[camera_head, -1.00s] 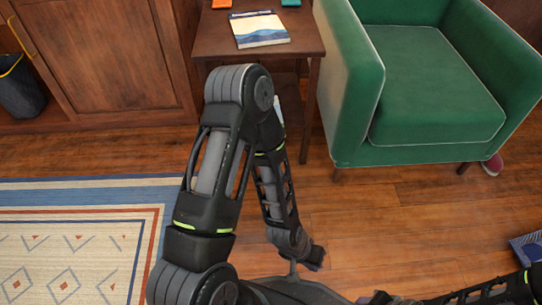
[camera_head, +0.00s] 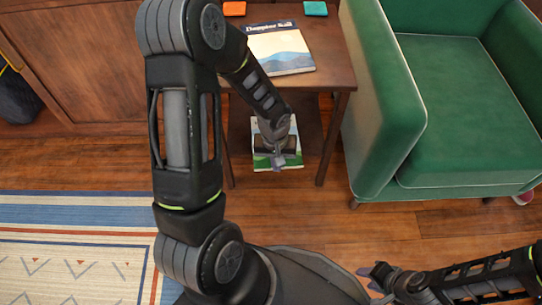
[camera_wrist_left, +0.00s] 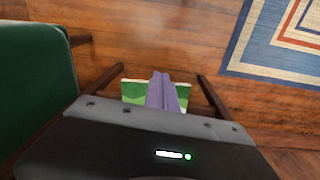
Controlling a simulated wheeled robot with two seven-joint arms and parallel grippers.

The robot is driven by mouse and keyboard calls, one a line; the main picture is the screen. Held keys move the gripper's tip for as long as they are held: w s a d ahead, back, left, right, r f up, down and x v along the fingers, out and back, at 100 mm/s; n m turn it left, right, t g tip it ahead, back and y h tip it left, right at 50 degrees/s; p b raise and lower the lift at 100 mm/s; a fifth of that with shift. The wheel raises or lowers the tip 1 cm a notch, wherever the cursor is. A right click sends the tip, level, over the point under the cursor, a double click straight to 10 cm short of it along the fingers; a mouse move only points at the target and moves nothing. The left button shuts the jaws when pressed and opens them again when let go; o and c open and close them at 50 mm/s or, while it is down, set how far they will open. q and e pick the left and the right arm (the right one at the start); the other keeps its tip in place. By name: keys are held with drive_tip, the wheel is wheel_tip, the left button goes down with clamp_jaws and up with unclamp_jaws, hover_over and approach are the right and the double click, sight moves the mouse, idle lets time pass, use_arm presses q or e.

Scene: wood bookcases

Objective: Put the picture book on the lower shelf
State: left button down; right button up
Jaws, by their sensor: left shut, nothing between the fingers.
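A green-edged book (camera_head: 262,138) lies on the lower shelf (camera_head: 310,125) of the small wooden side table. It also shows in the left wrist view (camera_wrist_left: 132,92), partly hidden by my fingers. A book with a blue and white sea cover (camera_head: 280,50) lies on the tabletop. I cannot tell which of the two is the picture book. My left gripper (camera_head: 278,161) is shut and empty, in front of the lower shelf and over the green-edged book in the picture; its fingers show in the left wrist view (camera_wrist_left: 162,90). My right gripper (camera_head: 371,281) is at the bottom, its opening unclear.
The side table (camera_head: 338,72) also bears an orange item (camera_head: 234,8) and a teal item (camera_head: 315,8). A green armchair (camera_head: 465,110) stands close on its right, a wooden cabinet (camera_head: 80,60) on its left. A patterned rug (camera_head: 75,235) and open floor lie in front.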

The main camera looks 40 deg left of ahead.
sight(260, 164)
use_arm(q)
drive_tip(key=shift+s+a+n+g, duration=0.3)
drive_tip(key=shift+s+n, duration=0.2)
drive_tip(key=shift+s, duration=0.2)
drive_tip(key=w+a+f+b, duration=0.2)
drive_tip(key=f+b, duration=0.3)
drive_tip(key=f, duration=0.5)
drive_tip(key=shift+w+a, duration=0.2)
drive_tip(key=shift+w, duration=0.4)
